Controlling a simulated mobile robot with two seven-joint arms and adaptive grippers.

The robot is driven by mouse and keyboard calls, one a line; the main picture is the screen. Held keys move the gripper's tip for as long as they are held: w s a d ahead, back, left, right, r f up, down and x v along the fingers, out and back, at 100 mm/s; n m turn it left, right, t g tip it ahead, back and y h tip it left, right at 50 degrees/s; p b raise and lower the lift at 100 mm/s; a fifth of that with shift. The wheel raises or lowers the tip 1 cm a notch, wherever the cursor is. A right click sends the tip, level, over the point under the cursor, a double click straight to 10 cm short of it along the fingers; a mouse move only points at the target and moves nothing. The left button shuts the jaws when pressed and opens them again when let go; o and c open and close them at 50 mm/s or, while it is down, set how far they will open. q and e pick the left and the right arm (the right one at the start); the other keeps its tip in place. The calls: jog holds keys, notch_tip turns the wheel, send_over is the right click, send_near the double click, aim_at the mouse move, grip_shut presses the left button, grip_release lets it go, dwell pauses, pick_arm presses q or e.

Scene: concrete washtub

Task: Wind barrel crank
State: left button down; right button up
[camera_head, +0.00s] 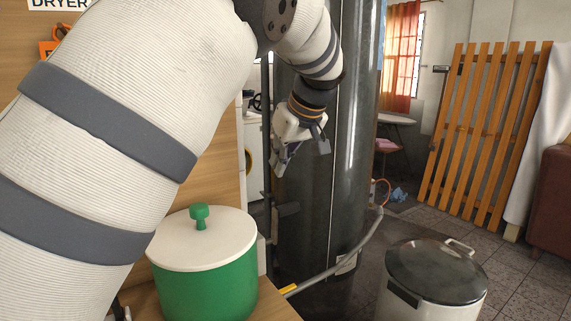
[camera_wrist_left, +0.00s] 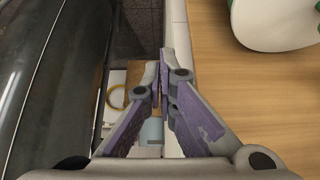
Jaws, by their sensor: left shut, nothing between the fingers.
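A tall dark cylinder (camera_head: 352,150) with a vertical seam stands in the middle of the head view. It fills the left side of the left wrist view (camera_wrist_left: 45,70). I cannot tell whether it is the barrel, and I cannot make out a crank. My left gripper (camera_head: 279,165) hangs in front of the dark cylinder, pointing down. In the left wrist view its fingertips (camera_wrist_left: 165,66) meet, shut with nothing between them, over the gap between the cylinder and a wooden surface. My right gripper is out of view.
A green pot (camera_head: 205,290) with a pale lid stands on the wooden surface (camera_wrist_left: 225,80), below my left arm. A lidded pot (camera_head: 430,303) stands at lower right. A grey pipe (camera_head: 340,263) crosses near the cylinder's base. A slatted wooden rack (camera_head: 487,130) leans at the right.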

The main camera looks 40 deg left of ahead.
pick_arm(q)
notch_tip(320, 180, down, 6)
jog(key=shift+d+f+p, duration=0.2)
jog(key=shift+p, duration=0.15)
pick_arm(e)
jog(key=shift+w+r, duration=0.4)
